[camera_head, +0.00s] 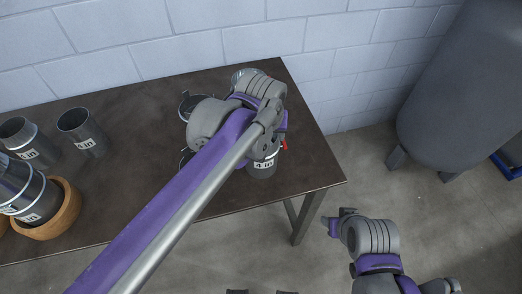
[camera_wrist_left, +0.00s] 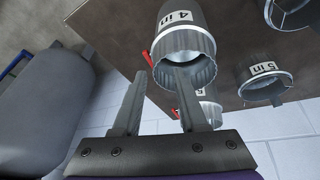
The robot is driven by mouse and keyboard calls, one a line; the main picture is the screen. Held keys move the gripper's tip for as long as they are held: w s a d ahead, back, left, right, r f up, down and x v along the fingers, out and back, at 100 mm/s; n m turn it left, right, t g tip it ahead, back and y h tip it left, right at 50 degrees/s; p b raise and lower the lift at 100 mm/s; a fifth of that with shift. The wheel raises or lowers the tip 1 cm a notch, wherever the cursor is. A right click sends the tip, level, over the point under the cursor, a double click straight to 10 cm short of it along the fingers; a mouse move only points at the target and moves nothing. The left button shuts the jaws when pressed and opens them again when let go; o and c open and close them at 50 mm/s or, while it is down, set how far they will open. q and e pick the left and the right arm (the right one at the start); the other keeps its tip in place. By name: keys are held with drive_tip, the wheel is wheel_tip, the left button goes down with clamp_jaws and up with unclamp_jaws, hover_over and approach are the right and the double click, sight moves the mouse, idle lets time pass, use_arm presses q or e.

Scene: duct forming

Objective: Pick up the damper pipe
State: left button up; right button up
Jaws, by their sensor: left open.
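The damper pipe is a grey metal pipe with a "4 in" label (camera_head: 262,166) and a red handle, near the right end of the table. In the left wrist view a grey "4 in" pipe (camera_wrist_left: 186,43) with a red handle shows its open end towards me. My left gripper (camera_wrist_left: 160,74) is open and empty there, one fingertip just below the red handle and the other overlapping the pipe's rim. I cannot tell whether they touch. In the head view my left wrist hides the fingers and part of the pipe. My right arm is at lower right; its jaws are not clear.
The dark table (camera_head: 125,207) holds two more pipes (camera_head: 82,132) at left and a wooden bowl (camera_head: 65,210) with pipes in it. Another pipe with red (camera_wrist_left: 208,106) and a "5 in" pipe (camera_wrist_left: 263,82) are close by. A grey tank (camera_head: 455,90) stands at right.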

use_arm(q)
drive_tip(key=x, duration=0.3)
drive_tip(key=w+x, duration=0.1)
drive_tip(key=x, duration=0.2)
drive_tip(key=shift+r, duration=0.1)
clamp_jaws()
idle(1.3)
